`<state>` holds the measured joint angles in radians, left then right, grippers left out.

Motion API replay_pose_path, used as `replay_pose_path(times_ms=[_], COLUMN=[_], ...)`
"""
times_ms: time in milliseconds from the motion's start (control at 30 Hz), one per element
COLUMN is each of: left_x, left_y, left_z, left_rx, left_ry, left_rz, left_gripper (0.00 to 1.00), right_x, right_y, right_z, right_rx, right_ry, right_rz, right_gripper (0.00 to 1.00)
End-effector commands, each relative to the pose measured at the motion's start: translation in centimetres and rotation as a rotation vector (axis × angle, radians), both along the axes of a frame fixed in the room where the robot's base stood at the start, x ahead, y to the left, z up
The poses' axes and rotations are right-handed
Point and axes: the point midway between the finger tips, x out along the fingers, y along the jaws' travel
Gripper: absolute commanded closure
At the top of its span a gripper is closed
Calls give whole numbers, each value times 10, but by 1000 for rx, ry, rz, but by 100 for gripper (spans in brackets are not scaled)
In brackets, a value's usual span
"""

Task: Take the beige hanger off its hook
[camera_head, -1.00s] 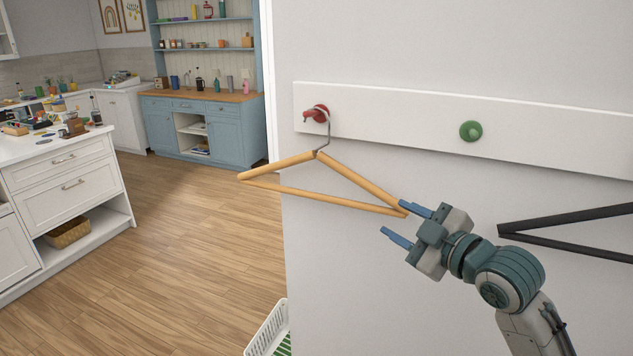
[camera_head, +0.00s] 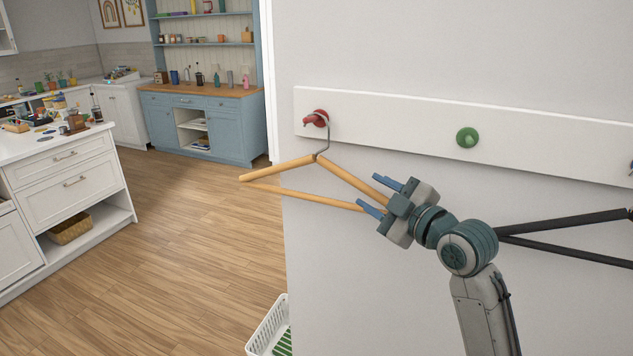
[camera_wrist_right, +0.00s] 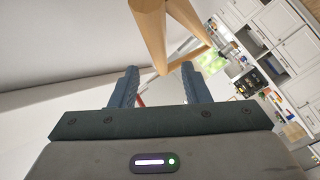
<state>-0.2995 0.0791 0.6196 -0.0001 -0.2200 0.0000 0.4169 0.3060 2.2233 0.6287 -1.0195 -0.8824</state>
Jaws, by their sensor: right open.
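The beige hanger (camera_head: 342,176) hangs by its metal hook from the red wall hook (camera_head: 317,118). My right gripper (camera_head: 371,192) is open at the hanger's right end, and its fingers overlap that corner in the head view. In the right wrist view, the hanger (camera_wrist_right: 152,20) comes down from the top, and its corner lies in the gap between the fingertips of my right gripper (camera_wrist_right: 159,68). I cannot tell whether a finger touches it. My left gripper is out of view.
A green hook (camera_head: 467,137) sits on the white rail (camera_head: 400,122). A dark hanger (camera_head: 575,223) is at the right, close behind my right arm. A white basket (camera_head: 268,326) stands low near the wall. Open floor (camera_head: 190,215) lies to the left.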

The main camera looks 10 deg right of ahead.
Motion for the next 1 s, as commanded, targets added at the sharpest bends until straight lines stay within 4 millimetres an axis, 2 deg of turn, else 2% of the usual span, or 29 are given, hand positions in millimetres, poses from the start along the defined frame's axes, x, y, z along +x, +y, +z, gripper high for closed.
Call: replay_pose_path(times_ms=[100, 300, 600, 800, 833, 1000], left_x=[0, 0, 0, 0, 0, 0], left_y=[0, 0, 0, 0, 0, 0], left_z=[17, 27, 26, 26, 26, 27], left_rx=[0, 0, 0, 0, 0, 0], left_ry=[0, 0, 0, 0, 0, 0], left_rz=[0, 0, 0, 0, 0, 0], left_gripper=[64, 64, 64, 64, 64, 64], right_x=[15, 35, 39, 39, 39, 39], right_y=[8, 17, 18, 18, 18, 18], right_z=[5, 2, 0, 0, 0, 0], right_rx=[7, 3, 1, 1, 1, 1], right_ry=[4, 2, 0, 0, 0, 0], right_rz=[2, 1, 0, 0, 0, 1], right_gripper=[58, 58, 58, 97, 100, 100])
